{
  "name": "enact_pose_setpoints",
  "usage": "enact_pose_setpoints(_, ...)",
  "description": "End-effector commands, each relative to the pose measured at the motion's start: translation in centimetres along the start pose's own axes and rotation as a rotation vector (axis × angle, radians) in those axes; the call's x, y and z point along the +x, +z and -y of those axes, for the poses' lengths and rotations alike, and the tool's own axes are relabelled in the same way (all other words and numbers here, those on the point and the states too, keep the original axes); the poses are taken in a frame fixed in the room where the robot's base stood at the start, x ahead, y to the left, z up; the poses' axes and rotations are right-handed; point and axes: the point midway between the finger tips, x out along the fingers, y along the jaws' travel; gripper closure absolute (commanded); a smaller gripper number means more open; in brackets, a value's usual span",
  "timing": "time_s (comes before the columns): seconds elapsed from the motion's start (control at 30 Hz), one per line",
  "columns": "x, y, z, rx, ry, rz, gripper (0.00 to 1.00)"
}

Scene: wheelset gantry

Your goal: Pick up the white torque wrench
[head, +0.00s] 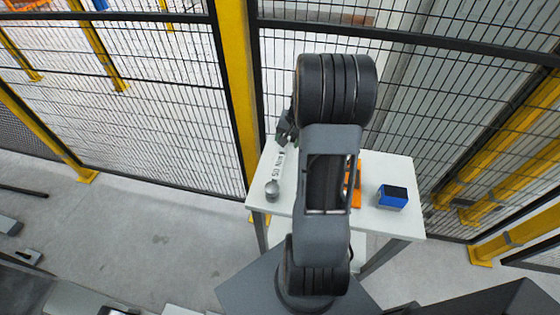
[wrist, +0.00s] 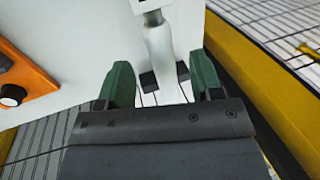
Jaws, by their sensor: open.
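The white torque wrench (head: 278,168) lies on the left side of the white table in the head view, with "50 Nm" lettering and a round grey end towards me. In the wrist view the wrench (wrist: 161,52) runs down from the top middle to a dark end piece between the fingers. My gripper (wrist: 162,85) is open, with one green finger on each side of the wrench. I cannot tell whether the fingers touch it. In the head view my gripper (head: 285,130) is small and dark at the far end of the wrench, partly hidden by my arm.
The white table (head: 262,190) also holds a blue box (head: 391,197) with a dark top at right, and an orange thing (head: 355,185) mostly behind my arm. A yellow post (head: 238,85) and black mesh fence stand close behind the table.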

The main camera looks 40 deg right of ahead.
Motion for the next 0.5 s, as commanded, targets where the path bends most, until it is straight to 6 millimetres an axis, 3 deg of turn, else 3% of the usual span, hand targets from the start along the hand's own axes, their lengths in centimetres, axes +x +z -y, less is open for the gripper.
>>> enact_pose_setpoints(0.2,2.5,0.1,0.1,0.0,0.001,0.003,0.4)
enact_pose_setpoints(0.5,3.1,0.0,0.1,-0.001,0.001,0.001,0.4)
